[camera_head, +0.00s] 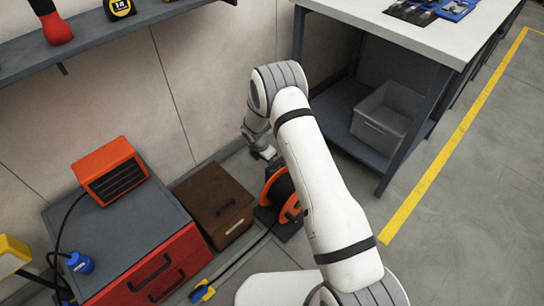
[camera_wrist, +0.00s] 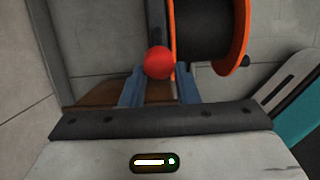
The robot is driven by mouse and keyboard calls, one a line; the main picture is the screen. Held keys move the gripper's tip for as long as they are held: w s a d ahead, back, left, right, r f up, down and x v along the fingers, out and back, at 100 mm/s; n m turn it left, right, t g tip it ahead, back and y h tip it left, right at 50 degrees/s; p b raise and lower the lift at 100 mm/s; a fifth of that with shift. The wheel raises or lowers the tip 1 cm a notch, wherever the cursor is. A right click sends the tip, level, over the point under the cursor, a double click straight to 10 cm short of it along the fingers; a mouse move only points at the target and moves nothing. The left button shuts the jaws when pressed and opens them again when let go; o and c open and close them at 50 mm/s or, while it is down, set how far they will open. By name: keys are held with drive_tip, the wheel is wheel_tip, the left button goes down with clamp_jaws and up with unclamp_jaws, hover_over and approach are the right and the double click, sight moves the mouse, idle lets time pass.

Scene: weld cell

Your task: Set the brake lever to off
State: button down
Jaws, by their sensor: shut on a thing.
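The brake lever is a dark bar with a round red knob (camera_wrist: 159,62), seen in the wrist view beside the reel. My gripper (camera_wrist: 160,88) is shut on the lever, with one blue-grey finger on each side just below the knob. The reel, with orange rims and a dark drum (camera_wrist: 208,35), stands right behind the lever. In the head view the orange reel (camera_head: 271,185) is on the floor, partly hidden by my arm. My gripper (camera_head: 262,152) reaches down at the reel's top there; the lever cannot be made out in that view.
A brown box (camera_head: 213,196) stands close left of the reel, then a red drawer cabinet (camera_head: 155,270) with an orange heater-like box (camera_head: 110,170). A workbench (camera_head: 400,30) with a grey bin (camera_head: 385,120) below stands right. The wall is close behind; floor is clear at right.

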drive_tip(key=shift+s+a+f, duration=0.2)
drive_tip(key=shift+a, duration=0.05)
drive_tip(key=c, duration=1.1)
unclamp_jaws()
drive_tip(key=shift+w+d+r, duration=0.15)
drive_tip(key=shift+w+d, duration=0.05)
drive_tip(key=p+v, duration=0.1)
drive_tip(key=v, duration=0.6)
drive_tip(key=shift+r+p, duration=0.35)
drive_tip(key=shift+a, duration=0.1)
